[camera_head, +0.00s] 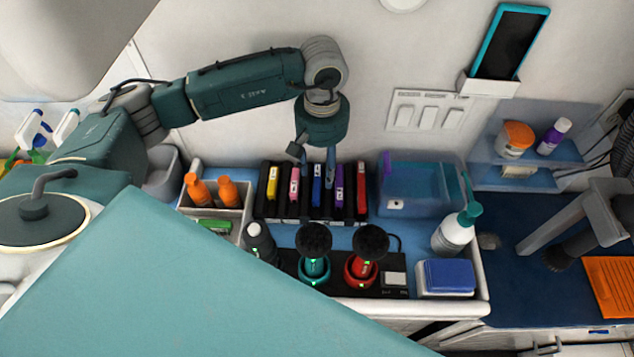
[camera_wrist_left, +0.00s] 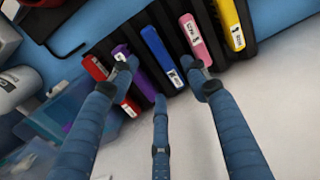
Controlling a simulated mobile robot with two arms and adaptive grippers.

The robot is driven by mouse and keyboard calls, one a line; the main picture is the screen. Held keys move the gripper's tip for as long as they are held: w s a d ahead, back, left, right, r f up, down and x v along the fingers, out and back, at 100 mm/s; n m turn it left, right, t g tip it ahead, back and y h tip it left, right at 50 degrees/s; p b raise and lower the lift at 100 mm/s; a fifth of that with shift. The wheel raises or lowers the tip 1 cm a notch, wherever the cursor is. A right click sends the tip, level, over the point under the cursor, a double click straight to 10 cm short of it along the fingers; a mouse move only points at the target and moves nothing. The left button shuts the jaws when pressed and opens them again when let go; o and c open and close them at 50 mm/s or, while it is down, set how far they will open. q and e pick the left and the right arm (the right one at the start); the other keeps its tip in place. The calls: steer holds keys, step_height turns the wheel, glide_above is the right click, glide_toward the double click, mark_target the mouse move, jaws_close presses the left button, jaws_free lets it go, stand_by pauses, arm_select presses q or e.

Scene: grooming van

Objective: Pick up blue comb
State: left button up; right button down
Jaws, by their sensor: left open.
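The blue comb (camera_head: 317,184) stands in the black rack (camera_head: 275,211), between a pink and a purple one. In the left wrist view the blue comb (camera_wrist_left: 158,52) lies at the centre, its labelled end towards the fingers. My left gripper (camera_head: 315,160) points down above the back of the rack, over the combs. Its fingers (camera_wrist_left: 161,82) are spread and empty, on both sides of the blue comb in that view. I cannot tell how far above the comb they are. My right gripper is not in view.
Yellow, pink, purple (camera_head: 340,186) and red combs stand close beside the blue one. In front are a teal (camera_head: 313,268) and a red (camera_head: 362,270) holder with black brushes. A clear blue bin (camera_head: 415,190) stands right of the rack. The wall rises close behind.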

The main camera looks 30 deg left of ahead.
mark_target(320, 181)
arm_select(q)
step_height(320, 181, down, 4)
steer(key=shift+a+r+p, duration=0.15)
steer(key=shift+r+p, duration=0.05)
steer(key=shift+p, duration=0.8)
steer(key=shift+f, duration=0.55)
steer(key=c, duration=1.1)
steer(key=shift+c, duration=0.2)
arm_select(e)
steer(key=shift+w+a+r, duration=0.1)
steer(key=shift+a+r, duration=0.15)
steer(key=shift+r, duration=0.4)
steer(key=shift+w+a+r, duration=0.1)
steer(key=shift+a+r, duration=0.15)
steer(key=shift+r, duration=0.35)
